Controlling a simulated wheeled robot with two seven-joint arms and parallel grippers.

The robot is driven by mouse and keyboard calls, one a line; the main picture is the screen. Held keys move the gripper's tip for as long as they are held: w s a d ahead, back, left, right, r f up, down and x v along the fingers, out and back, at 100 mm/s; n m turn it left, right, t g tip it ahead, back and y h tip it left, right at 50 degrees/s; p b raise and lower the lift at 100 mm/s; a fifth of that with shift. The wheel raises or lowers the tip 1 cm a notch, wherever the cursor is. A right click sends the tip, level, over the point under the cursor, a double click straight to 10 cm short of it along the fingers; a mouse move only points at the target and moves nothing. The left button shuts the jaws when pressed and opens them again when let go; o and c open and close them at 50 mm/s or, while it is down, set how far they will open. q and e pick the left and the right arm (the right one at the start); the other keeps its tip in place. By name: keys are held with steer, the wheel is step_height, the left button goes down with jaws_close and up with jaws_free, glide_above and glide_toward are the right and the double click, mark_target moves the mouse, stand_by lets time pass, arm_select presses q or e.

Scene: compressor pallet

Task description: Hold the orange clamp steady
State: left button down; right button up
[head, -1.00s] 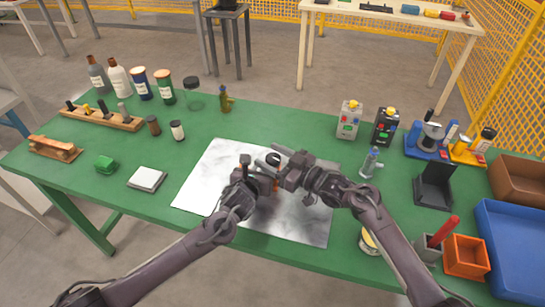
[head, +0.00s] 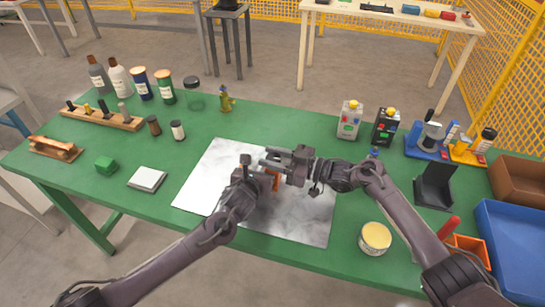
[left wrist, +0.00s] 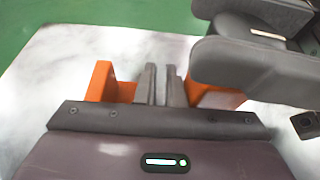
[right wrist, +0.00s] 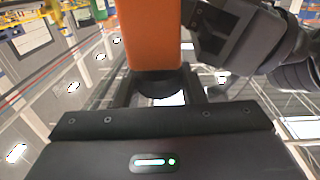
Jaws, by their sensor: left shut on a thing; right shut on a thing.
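The orange clamp (head: 275,180) is held above the pale marbled sheet, mostly hidden between my two grippers in the head view. My left gripper (head: 253,173) is shut on it; in the left wrist view orange parts (left wrist: 101,82) show on both sides of the closed fingers (left wrist: 160,85). My right gripper (head: 283,164) meets the clamp from the right. In the right wrist view the orange body (right wrist: 150,35) stands beyond its fingers (right wrist: 160,93), which are shut on a dark round part (right wrist: 158,85) below the orange. That part looks like the clamp's knob.
The marbled sheet (head: 215,165) lies on the green table (head: 300,118). A round tin (head: 375,238) stands near my right arm. A blue tray (head: 515,245) and an orange bin (head: 470,248) are at right.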

steer(key=shift+s, duration=0.1)
steer(key=o, duration=1)
steer(key=shift+d, duration=0.1)
steer(key=v, duration=0.7)
steer(key=shift+d, duration=0.25)
arm_select(q)
steer(key=c, duration=1.5)
jaws_free()
steer(key=shift+o, duration=0.2)
arm_select(e)
steer(key=shift+a, duration=0.1)
arm_select(q)
steer(key=shift+s, duration=0.1)
